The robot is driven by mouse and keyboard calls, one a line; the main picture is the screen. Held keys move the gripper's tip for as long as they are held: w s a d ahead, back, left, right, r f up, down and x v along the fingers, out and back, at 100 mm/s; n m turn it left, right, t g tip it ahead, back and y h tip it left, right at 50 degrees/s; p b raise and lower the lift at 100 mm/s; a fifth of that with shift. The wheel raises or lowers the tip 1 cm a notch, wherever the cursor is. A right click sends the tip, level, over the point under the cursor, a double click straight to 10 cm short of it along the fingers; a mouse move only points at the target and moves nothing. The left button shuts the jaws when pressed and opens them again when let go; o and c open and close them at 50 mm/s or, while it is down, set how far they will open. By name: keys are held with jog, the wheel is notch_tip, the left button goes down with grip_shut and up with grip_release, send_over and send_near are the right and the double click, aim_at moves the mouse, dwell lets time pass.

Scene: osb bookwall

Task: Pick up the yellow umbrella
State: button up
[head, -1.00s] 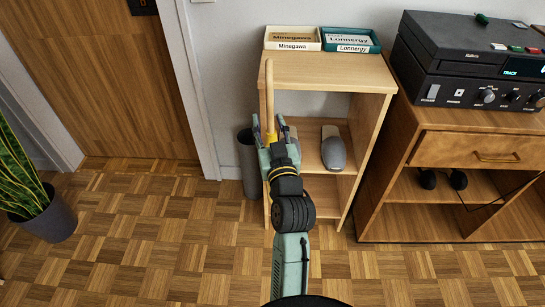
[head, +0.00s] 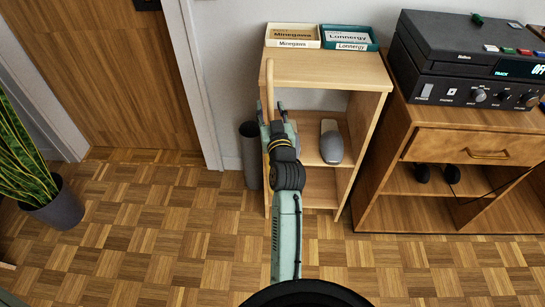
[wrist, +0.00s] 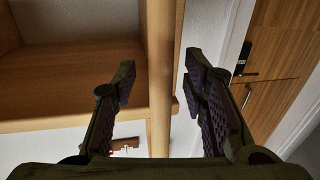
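The umbrella's pale wooden handle (head: 269,80) stands upright in front of the left side of the wooden shelf unit in the head view. The rest of the umbrella is hidden behind my arm there, and no yellow cloth is clear. My gripper (head: 272,108) is at the lower part of the handle. In the wrist view the handle (wrist: 160,125) runs between the two spread fingers of my gripper (wrist: 160,85), with gaps on both sides. The gripper is open and not closed on it.
A cabinet with audio equipment (head: 470,75) is at right.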

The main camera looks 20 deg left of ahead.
jog(key=shift+c, duration=0.4)
grip_shut()
dwell(0.8)
